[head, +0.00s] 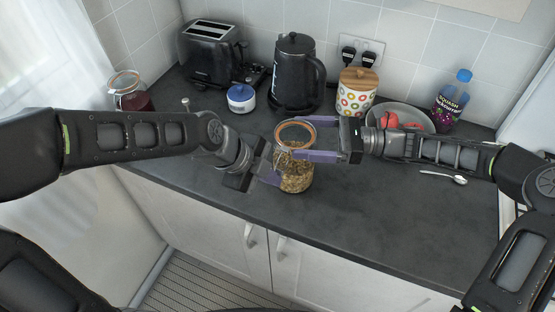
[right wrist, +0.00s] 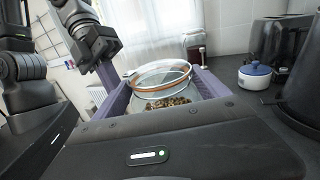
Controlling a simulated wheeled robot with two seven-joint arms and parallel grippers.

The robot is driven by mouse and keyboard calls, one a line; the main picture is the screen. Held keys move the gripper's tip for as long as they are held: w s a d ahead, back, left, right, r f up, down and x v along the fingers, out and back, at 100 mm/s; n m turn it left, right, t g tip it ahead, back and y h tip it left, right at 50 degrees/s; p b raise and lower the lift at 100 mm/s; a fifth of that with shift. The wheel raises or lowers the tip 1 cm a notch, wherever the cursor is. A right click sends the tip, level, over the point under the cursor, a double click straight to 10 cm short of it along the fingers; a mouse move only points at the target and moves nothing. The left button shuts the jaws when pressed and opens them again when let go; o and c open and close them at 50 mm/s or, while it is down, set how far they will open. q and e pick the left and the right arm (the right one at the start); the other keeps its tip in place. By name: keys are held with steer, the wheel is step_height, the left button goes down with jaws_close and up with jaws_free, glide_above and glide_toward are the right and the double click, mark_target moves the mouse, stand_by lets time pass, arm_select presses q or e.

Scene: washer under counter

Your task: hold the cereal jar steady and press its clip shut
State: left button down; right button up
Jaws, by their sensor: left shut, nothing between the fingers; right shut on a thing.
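The cereal jar (head: 297,177) is glass, filled with brown cereal, and stands upright on the dark counter near its front edge. Its glass lid with an orange seal (head: 295,134) sits at the top; I cannot tell whether it is fully down. My right gripper (head: 297,138) is shut on the jar from the right, its purple fingers on either side of it. In the right wrist view the jar (right wrist: 167,103) sits between the fingers. My left gripper (head: 272,178) is shut and empty, low at the jar's left front. The clip is hidden or too small to make out.
A black kettle (head: 298,75), a toaster (head: 212,53), a small white pot with a blue lid (head: 241,97) and a dotted canister (head: 356,95) stand behind. A red-filled jar (head: 130,95) is at left. A bowl (head: 411,115), a bottle (head: 452,101) and a spoon (head: 446,177) are at right.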

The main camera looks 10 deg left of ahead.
arm_select(q)
steer(key=shift+w+r, duration=0.1)
steer(key=shift+r, duration=0.05)
stand_by(0.4)
steer(key=shift+w+r, duration=0.1)
steer(key=shift+r, duration=0.75)
steer(key=s+d+v, duration=0.1)
steer(key=v, duration=1.2)
steer(key=shift+r, duration=0.4)
